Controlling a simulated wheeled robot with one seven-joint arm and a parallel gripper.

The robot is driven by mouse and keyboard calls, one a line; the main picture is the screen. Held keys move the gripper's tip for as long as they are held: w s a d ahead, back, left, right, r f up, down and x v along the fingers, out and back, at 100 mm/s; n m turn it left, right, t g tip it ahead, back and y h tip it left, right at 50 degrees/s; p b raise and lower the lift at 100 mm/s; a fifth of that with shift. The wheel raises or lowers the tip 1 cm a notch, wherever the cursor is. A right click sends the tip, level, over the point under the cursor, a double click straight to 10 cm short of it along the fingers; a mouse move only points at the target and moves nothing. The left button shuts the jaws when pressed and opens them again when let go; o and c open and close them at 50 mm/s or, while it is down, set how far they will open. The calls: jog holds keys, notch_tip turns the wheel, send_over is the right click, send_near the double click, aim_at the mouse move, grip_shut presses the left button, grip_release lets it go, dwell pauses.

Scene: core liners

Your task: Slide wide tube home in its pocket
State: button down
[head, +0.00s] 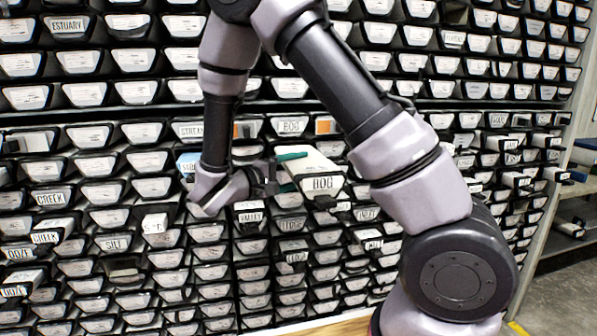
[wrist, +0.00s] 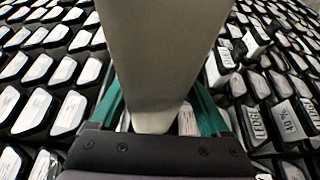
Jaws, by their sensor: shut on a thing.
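The wide tube (head: 310,166) is pale cream with a dark-edged white end label that seems to read BOG. It juts out of the rack face toward the camera, right of my gripper in the head view. My gripper (head: 291,172) reaches in from the left, its green fingers above and below the tube's side. In the wrist view the tube (wrist: 165,60) runs broad and beige between the green fingers of my gripper (wrist: 160,108), which is shut on it. The tube's far end and its pocket are hidden, so I cannot tell how deep it sits.
A wall of dark pockets with white-labelled tube ends surrounds it. A shelf unit (head: 575,205) and open floor (head: 562,290) lie at the right.

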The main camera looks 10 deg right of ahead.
jog(key=shift+w+r, duration=0.1)
jog(key=shift+w, duration=6.3)
